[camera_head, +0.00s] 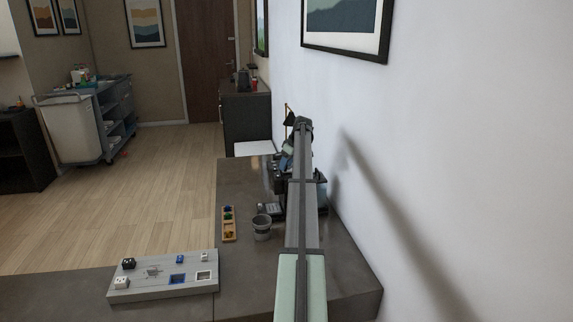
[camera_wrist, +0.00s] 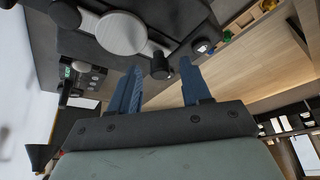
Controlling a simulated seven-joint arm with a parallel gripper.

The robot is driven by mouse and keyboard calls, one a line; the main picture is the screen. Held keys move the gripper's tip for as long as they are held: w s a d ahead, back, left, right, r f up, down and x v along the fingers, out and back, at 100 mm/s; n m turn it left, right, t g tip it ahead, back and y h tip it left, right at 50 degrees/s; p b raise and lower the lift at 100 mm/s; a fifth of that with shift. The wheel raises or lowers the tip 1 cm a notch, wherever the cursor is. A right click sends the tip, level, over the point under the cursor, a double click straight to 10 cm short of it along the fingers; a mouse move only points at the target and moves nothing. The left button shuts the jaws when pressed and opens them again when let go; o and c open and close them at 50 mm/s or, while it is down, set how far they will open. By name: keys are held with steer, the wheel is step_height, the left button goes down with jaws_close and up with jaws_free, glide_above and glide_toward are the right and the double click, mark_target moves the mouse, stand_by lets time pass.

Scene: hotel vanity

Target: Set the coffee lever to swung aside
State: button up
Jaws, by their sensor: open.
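The dark coffee machine (camera_wrist: 90,45) fills the upper left of the wrist view, with a round grey disc (camera_wrist: 120,33) on it. In the head view the coffee machine (camera_head: 321,192) stands on the counter by the wall, mostly hidden behind my arm. The lever cannot be made out there.
On the grey counter (camera_head: 245,180) are a grey cup (camera_head: 262,228), a narrow wooden tray (camera_head: 229,226) with small coloured things and a grey board (camera_head: 150,289) with blocks. The white wall (camera_head: 440,150) stands close on the right.

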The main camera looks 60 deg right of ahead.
steer(key=shift+f, duration=0.1)
steer(key=shift+c, duration=0.3)
jaws_close()
stand_by(0.4)
